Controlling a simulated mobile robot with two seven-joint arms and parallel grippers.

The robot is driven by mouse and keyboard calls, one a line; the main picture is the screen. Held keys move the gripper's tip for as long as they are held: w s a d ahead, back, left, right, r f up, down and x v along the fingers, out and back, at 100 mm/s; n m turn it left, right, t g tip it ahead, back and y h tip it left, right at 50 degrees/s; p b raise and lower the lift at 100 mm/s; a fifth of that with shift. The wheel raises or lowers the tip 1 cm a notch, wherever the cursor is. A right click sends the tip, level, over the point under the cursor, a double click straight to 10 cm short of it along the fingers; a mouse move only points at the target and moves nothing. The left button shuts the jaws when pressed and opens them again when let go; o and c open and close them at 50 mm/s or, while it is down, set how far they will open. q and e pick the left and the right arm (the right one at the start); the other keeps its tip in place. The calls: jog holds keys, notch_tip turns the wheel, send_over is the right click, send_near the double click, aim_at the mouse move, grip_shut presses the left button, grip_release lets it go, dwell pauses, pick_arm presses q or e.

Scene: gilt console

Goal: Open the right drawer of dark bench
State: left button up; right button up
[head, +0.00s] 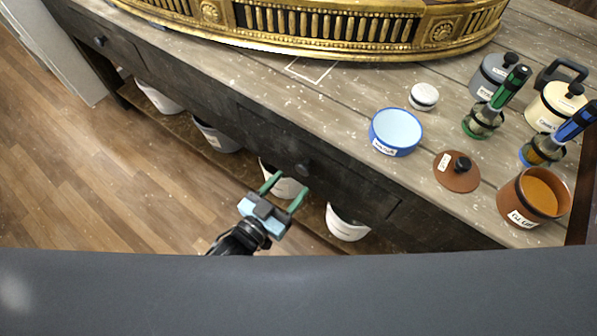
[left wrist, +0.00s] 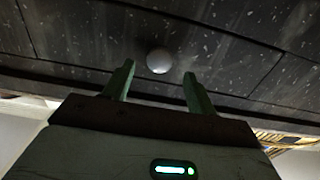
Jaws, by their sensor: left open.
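The dark bench (head: 262,88) has a worn wooden top and a dark front. Its right drawer (head: 345,188) is closed, with a small round knob (head: 303,170). In the left wrist view the knob (left wrist: 159,61) looks pale and round, ahead of the fingertips and between them. My left gripper (head: 284,184) has green fingers, is open and empty, and points at the drawer front just short of the knob. It also shows in the left wrist view (left wrist: 158,80). I cannot tell whether a finger touches the drawer front. My right gripper is not in view.
A gilt console (head: 330,28) stands on the bench top. A blue pot (head: 396,132), a brown lid (head: 456,172), a brown pot (head: 535,197) and other jars stand at right. White buckets (head: 346,222) sit on the lower shelf. The wooden floor (head: 70,160) at left is clear.

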aim_at(301, 172)
pick_arm(q)
jog(key=shift+x, duration=2.35)
grip_shut()
jog(key=shift+s+a, duration=0.1)
